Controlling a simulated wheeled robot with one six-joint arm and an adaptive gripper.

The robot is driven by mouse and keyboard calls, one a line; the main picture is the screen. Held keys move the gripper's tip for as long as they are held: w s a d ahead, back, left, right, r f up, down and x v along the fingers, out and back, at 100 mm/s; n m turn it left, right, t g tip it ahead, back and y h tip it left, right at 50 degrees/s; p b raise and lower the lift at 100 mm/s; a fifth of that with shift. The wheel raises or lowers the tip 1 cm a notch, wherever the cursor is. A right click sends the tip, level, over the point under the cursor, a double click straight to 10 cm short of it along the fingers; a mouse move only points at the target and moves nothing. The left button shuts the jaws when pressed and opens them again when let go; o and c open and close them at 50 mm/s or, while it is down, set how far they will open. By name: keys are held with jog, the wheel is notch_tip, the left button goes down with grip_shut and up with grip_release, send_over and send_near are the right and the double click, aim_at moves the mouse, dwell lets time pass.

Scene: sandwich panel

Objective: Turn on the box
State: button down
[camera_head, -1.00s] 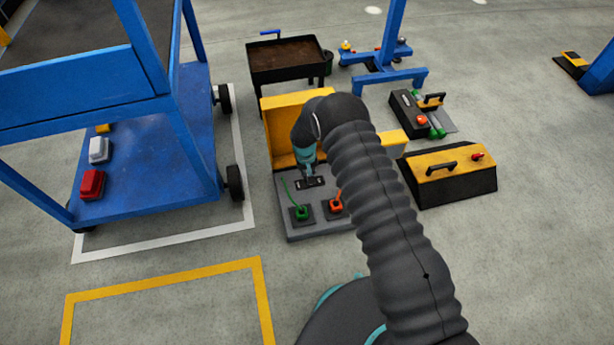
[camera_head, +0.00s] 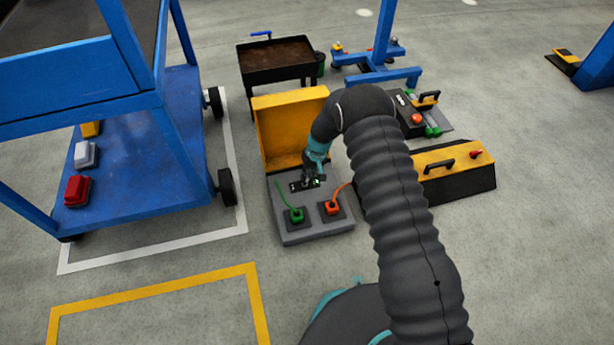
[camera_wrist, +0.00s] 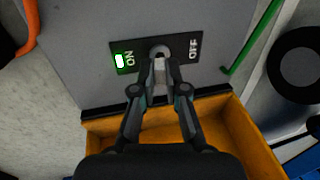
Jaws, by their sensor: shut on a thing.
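The box (camera_head: 318,228) is a grey panel on the floor with an upright yellow lid (camera_head: 290,122) at its back. In the wrist view, a black switch plate (camera_wrist: 182,50) reads ON at left and OFF at right, and a green light (camera_wrist: 120,61) glows beside ON. My gripper (camera_wrist: 160,66) is shut on the switch knob (camera_wrist: 160,52) in the middle of the plate; the fingertips hide part of it. In the head view, my gripper (camera_head: 309,181) is low over the panel at the plate. A green plug (camera_head: 295,215) and an orange plug (camera_head: 331,208) sit on the panel's front.
A blue cart (camera_head: 150,170) stands at left. A closed yellow-topped case (camera_head: 450,170) and another black case (camera_head: 415,110) lie to the right. A black brown-filled trough (camera_head: 277,62) stands behind. The front-left floor is clear inside yellow tape (camera_head: 155,287).

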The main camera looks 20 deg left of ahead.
jog(key=c, duration=1.2)
grip_release()
jog(key=shift+d+r, duration=0.1)
jog(key=shift+r, duration=0.4)
jog(key=v, duration=1.1)
